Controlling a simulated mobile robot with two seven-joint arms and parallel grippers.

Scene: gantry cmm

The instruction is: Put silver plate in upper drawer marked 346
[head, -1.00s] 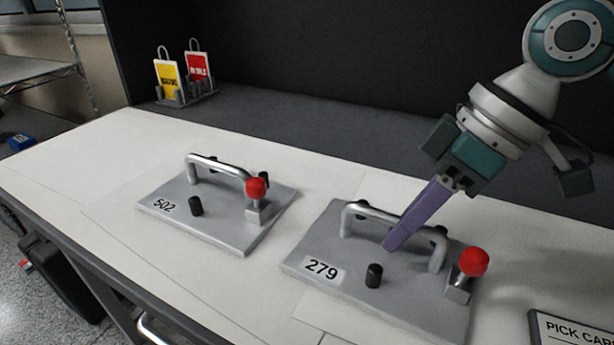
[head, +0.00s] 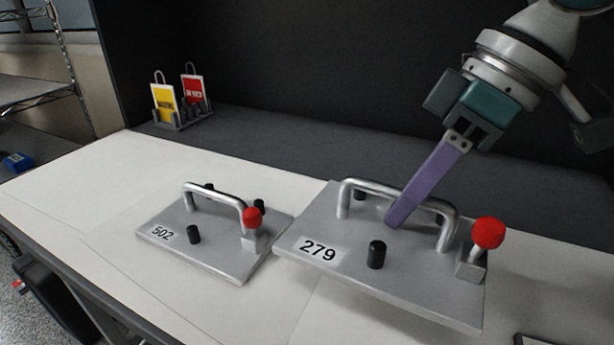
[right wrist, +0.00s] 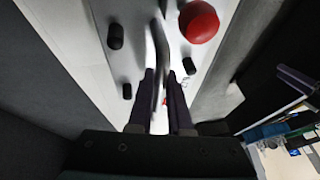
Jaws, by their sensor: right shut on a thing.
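A silver plate labelled 279 (head: 405,289) has a bar handle (head: 365,184), black pegs and a red ball knob (head: 488,233). My right gripper (head: 398,216), with purple fingers, is shut on this handle, and the plate is raised above the white table top. In the right wrist view the two fingers (right wrist: 161,98) lie on either side of the handle bar (right wrist: 160,45). A similar silver plate labelled 502 (head: 215,257) lies on the table to the left. My left gripper is not in view. No drawer marked 346 shows.
A rack (head: 182,118) with yellow and red tags stands at the back left. A dark panel (head: 330,70) rises behind the work surface. The white table top (head: 100,180) is clear at the left. A dark-edged sign shows partly at the bottom right.

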